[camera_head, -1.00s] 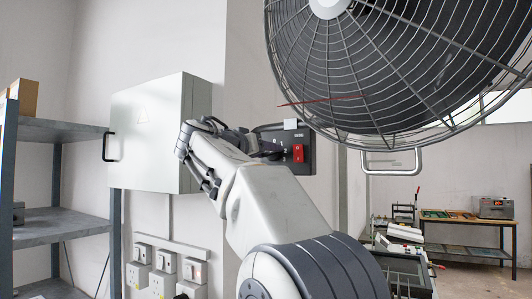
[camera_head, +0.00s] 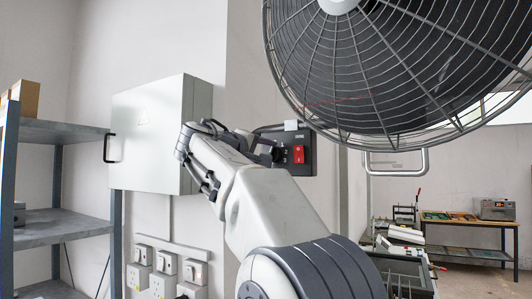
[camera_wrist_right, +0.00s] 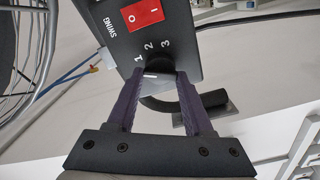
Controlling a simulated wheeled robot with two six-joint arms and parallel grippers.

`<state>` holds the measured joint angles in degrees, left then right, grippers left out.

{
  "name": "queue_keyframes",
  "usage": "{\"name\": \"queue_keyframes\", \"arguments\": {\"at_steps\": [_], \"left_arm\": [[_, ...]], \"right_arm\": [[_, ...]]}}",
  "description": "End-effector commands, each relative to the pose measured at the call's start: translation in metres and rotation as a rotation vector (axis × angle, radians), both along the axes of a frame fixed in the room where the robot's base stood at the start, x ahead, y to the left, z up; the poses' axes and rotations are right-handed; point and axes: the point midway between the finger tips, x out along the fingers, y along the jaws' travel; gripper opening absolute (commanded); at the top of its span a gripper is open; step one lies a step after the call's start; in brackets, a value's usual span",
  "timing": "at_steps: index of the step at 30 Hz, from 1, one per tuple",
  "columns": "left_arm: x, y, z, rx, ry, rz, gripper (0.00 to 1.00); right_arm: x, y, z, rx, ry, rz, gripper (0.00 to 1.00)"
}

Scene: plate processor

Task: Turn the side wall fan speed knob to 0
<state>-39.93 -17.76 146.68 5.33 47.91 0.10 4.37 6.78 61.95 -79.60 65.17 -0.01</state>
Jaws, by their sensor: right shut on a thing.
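The fan's black control box (camera_head: 311,143) is on the side wall, with a red rocker switch (camera_head: 299,154) on its face. In the right wrist view the box (camera_wrist_right: 187,45) shows the word SWING and the numbers 1, 2 and 3. The black round knob (camera_wrist_right: 159,62) sits below these numbers, with a short white mark on its near side. My right gripper (camera_wrist_right: 158,76) is shut on the knob, one finger on each side. The 0 label is not visible, and I cannot tell the exact setting. My left gripper is not in view.
The large caged fan (camera_head: 400,65) hangs close above and right of the box. A grey wall cabinet (camera_head: 148,135) stands left of my arm, above sockets (camera_head: 163,262). A metal shelf (camera_head: 55,131) is at the left. A cable (camera_wrist_right: 66,78) shows in the wrist view.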

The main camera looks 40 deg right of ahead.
Motion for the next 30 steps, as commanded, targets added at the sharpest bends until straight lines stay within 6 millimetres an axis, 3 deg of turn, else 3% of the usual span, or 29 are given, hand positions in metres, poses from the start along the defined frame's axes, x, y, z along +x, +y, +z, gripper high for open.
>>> {"name": "queue_keyframes", "arguments": {"at_steps": [15,30], "left_arm": [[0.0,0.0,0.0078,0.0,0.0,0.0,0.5],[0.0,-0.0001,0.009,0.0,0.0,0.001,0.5]], "right_arm": [[0.0015,0.0011,-0.0004,-0.137,0.326,0.006,0.0],[0.0018,0.0012,-0.0015,-0.167,0.396,0.005,0.0]]}}
